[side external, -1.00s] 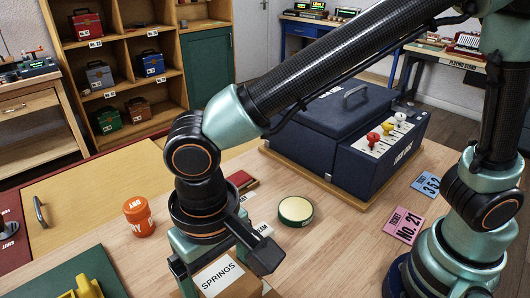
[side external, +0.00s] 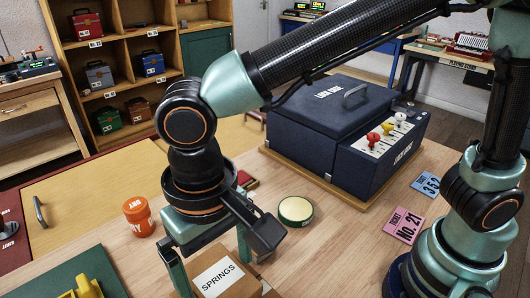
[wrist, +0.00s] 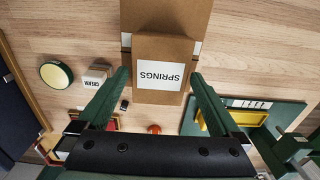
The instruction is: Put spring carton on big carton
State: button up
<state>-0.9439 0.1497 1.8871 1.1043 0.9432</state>
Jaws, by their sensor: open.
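The spring carton (side external: 212,279) is a brown box with a white SPRINGS label on top, at the bottom edge of the side view. It also shows in the wrist view (wrist: 162,94). My gripper (side external: 210,262) is open above it, with a finger towards either side of the carton and gaps in the wrist view (wrist: 160,78). A larger brown surface, seemingly the big carton (wrist: 168,16), shows at the top of the wrist view, against or under the spring carton; I cannot tell which. Most of it is out of the side view.
An orange jar (side external: 138,216) and a round green-rimmed tin (side external: 296,211) stand on the wooden table. A dark blue case (side external: 335,130) stands behind on a board. Ticket cards (side external: 405,226) lie at right. A green mat with a yellow object (side external: 85,287) is at lower left.

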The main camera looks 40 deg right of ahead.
aim_at(219, 278)
notch_tip(219, 278, up, 8)
jog(key=r, duration=0.1)
jog(key=w+d+t+y, duration=0.1)
jog(key=w+d, duration=0.2)
jog(key=d, duration=0.4)
jog(key=w+d+t, duration=0.1)
jog(key=w+d, duration=0.3)
jog(key=d, duration=0.3)
jog(key=d+f+t, duration=0.1)
jog(key=d, duration=0.7)
jog(key=s+d+f+t+h, duration=0.1)
jog(key=d+t, duration=0.1)
jog(key=d, duration=0.7)
jog(key=shift+f+t, duration=0.3)
jog(key=shift+f, duration=0.1)
